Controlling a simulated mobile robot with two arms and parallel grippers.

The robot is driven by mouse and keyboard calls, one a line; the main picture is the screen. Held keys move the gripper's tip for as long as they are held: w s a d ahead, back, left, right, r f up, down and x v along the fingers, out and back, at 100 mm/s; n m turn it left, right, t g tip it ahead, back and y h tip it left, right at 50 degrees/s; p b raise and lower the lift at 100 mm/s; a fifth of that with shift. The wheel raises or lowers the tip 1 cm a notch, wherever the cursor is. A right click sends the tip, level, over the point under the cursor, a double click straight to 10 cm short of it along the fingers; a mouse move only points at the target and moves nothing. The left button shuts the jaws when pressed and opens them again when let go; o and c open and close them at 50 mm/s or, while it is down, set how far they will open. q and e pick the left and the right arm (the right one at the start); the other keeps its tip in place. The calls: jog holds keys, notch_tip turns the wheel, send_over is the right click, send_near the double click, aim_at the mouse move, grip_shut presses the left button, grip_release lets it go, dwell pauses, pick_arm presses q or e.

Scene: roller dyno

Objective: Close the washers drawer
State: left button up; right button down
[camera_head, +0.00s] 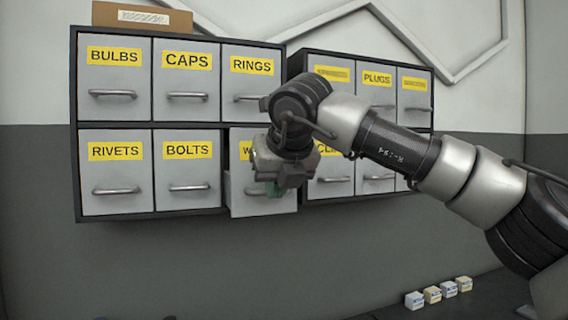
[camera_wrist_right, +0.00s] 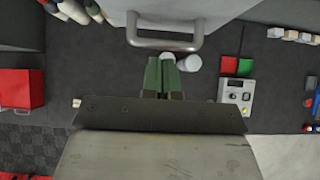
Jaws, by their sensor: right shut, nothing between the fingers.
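The washers drawer (camera_head: 236,195) is in the bottom row of the left cabinet, at its right end, and stands pulled out from the cabinet front. Its yellow label is mostly hidden behind my right gripper (camera_head: 276,188), with only a "W" showing. My right gripper is in front of this drawer, its green fingers pointing down. In the right wrist view, the shut, empty green fingers (camera_wrist_right: 160,74) are just below a grey drawer front with a metal handle (camera_wrist_right: 165,43). I cannot tell whether they touch it. My left gripper is not in view.
The left cabinet (camera_head: 150,122) also holds drawers for bulbs, caps, rings, rivets and bolts, all flush. A second cabinet (camera_head: 433,90) stands to the right, partly behind my right arm. Several small boxes (camera_head: 432,294) sit low at the right. A cardboard box (camera_head: 142,17) is on top.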

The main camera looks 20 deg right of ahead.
jog(key=shift+w+f, duration=0.15)
jog(key=shift+w, duration=0.4)
jog(key=w+p, duration=0.2)
jog(key=w, duration=0.1)
jog(key=w+p, duration=0.2)
jog(key=w, duration=0.1)
jog(key=w+p, duration=0.2)
jog(key=w, duration=0.1)
jog(key=shift+w+a+r, duration=0.2)
jog(key=shift+a, duration=0.05)
jog(key=shift+w+f, duration=0.1)
jog(key=shift+w, duration=0.2)
jog(key=shift+d+f, duration=0.1)
jog(key=shift+d, duration=0.05)
